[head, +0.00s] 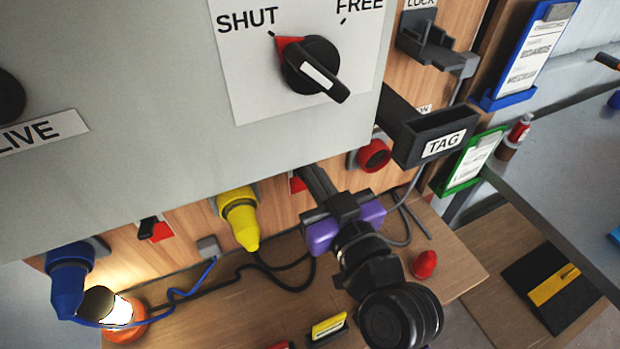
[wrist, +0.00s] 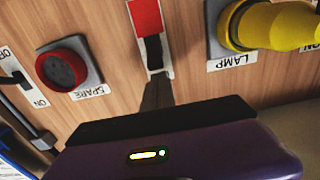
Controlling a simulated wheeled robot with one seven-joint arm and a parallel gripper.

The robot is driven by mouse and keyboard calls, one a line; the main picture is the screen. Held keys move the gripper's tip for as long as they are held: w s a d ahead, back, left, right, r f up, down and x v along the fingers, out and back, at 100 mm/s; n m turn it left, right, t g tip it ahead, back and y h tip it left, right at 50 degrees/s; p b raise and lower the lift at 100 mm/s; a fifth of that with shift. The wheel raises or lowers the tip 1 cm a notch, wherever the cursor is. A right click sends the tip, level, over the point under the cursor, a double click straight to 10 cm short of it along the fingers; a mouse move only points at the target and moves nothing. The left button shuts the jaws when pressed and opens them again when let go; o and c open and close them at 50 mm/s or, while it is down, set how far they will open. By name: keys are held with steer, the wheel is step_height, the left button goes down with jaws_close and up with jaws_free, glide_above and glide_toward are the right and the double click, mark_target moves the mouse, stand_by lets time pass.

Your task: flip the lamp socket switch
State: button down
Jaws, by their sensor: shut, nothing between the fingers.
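The lamp socket switch shows in the wrist view with a red face (wrist: 146,15) and a black lever (wrist: 153,52) on a pale plate. It is beside the yellow plug (wrist: 270,25) in the socket labelled LAMP. In the head view only a red sliver of the switch (head: 297,183) shows, beside my fingers. My gripper (wrist: 156,88), purple-bodied with dark fingers, is shut and empty. Its tips are close to the lever end of the plate; I cannot tell if they touch. The gripper also shows in the head view (head: 317,178), under the grey cabinet.
The grey cabinet (head: 170,90) with a SHUT/FREE knob (head: 312,68) hangs over my gripper. A black TAG box (head: 440,136) juts out at its right. A red spare socket (wrist: 62,70) is beside the switch. A lit lamp (head: 120,312) and loose cables are at lower left.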

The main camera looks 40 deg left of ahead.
steer(key=shift+f+b, duration=0.6)
steer(key=shift+f, duration=0.1)
steer(key=shift+f+b, duration=0.3)
steer(key=shift+f, duration=0.05)
steer(key=shift+f+b, duration=0.75)
steer(key=shift+b, duration=0.05)
steer(key=shift+d+r, duration=0.1)
steer(key=shift+d, duration=0.05)
steer(key=r+b+v, duration=0.1)
steer(key=b+v, duration=0.1)
steer(key=v, duration=0.6)
steer(key=shift+s+d, duration=0.25)
steer(key=shift+d, duration=0.1)
stand_by(0.6)
